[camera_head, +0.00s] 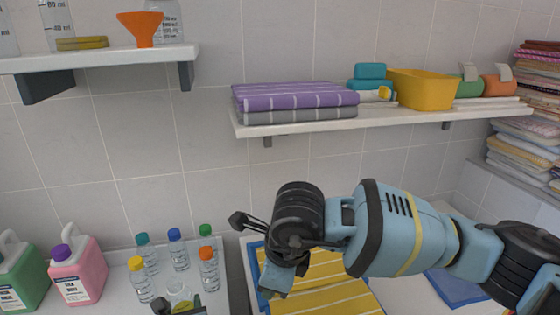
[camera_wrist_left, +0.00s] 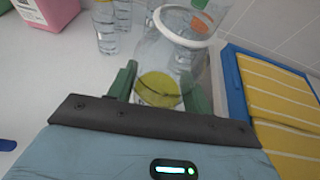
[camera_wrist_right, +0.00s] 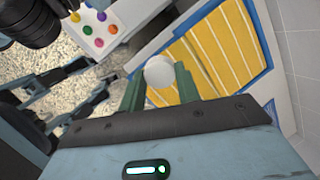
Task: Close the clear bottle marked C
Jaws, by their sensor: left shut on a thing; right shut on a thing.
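The clear bottle (camera_head: 179,289) stands on the counter at the bottom of the head view. In the left wrist view the clear bottle (camera_wrist_left: 170,52) shows its open round mouth, with yellow at its bottom; no letter C is readable. My left gripper (camera_head: 179,303) is shut on this bottle, one finger on each side, also in the left wrist view (camera_wrist_left: 158,90). My right gripper (camera_wrist_right: 160,88) is shut on a round white cap (camera_wrist_right: 159,71), seen over the yellow-striped towel. The right fingertips and the cap are hidden in the head view.
Small capped bottles, with a yellow-capped one (camera_head: 140,280) and an orange-capped one (camera_head: 208,268), stand close around the clear bottle. A pink jug (camera_head: 78,272) is farther left. A blue tray with a yellow-striped towel (camera_head: 330,290) lies to the right. Shelves (camera_head: 380,115) hang above.

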